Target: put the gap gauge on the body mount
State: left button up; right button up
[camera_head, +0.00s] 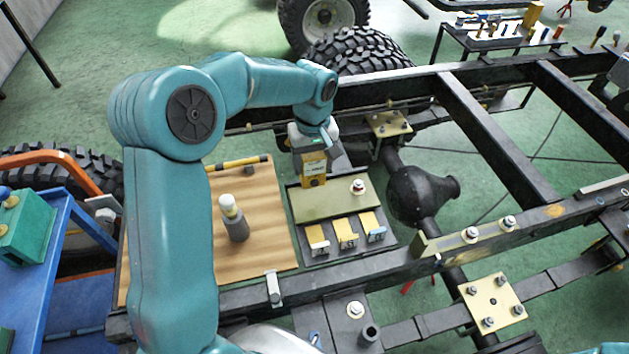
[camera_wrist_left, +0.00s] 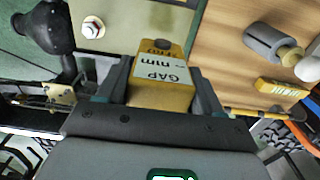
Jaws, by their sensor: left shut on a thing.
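My left gripper (camera_head: 314,168) is shut on the yellow gap gauge (camera_head: 315,180), above the far left edge of an olive plate (camera_head: 320,205). In the left wrist view, the jaws (camera_wrist_left: 160,90) grip the gauge (camera_wrist_left: 160,55) from both sides, and its white label shows "GAP" upside down. Whether the gauge touches anything below is unclear. A bolt stands on the olive plate. Pale bolted plates sit on the chassis at the far rail (camera_head: 390,124) and near right (camera_head: 492,302); I cannot tell which is the body mount. My right gripper is out of view.
The olive plate lies in a dark tray (camera_head: 385,247) with several yellow labelled blocks. A wooden board (camera_head: 262,232) holds a grey-and-white bottle-like item (camera_head: 234,218) and a yellow-black tool (camera_head: 238,163). Black rails and a round axle housing (camera_head: 415,192) are to the right.

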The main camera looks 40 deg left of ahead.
aim_at(314, 179)
pick_arm(q)
notch_tip(314, 179, down, 7)
jog(key=shift+f, duration=0.15)
jog(key=shift+w+a+f, duration=0.1)
jog(key=shift+w+f, duration=0.15)
jog(key=shift+f, duration=0.05)
jog(key=shift+s, duration=0.15)
jog(key=shift+f, duration=0.1)
jog(key=o, duration=1.2)
jog(key=shift+c, duration=0.2)
jog(key=shift+r, duration=0.4)
notch_tip(314, 179, up, 12)
jog(key=shift+f, duration=0.2)
